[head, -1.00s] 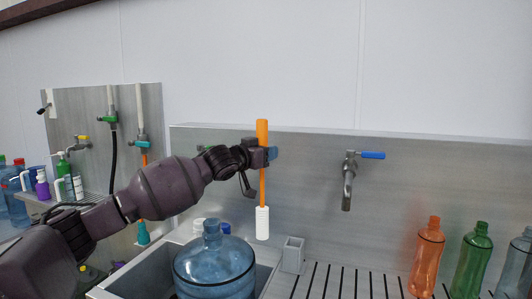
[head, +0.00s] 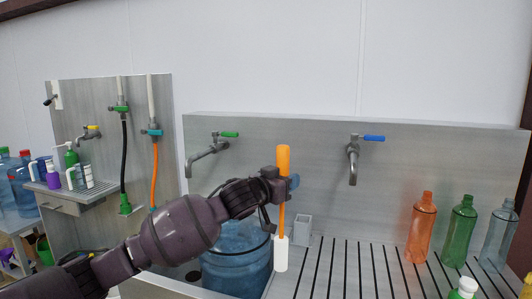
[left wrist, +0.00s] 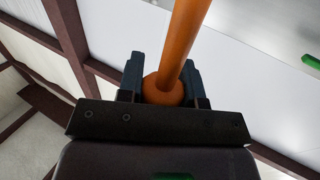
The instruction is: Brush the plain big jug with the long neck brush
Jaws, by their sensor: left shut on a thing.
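My left gripper (head: 284,183) is shut on the orange handle of the long neck brush (head: 283,162), which hangs upright with its white head down. In the left wrist view the orange handle (left wrist: 184,40) passes between the jaws (left wrist: 163,85). The big blue jug (head: 238,262) stands in the sink, left of the brush. My left arm hides its upper part and neck. The brush head is beside the jug in the picture, in front of the slatted drainboard. My right gripper is not in view.
A slatted drainboard (head: 345,262) lies to the right, with orange (head: 421,232), green (head: 462,230) and clear (head: 496,238) bottles. A blue-handled tap (head: 353,160) and a green-handled tap (head: 208,152) stick out from the back panel. A small grey holder (head: 303,229) stands behind the brush.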

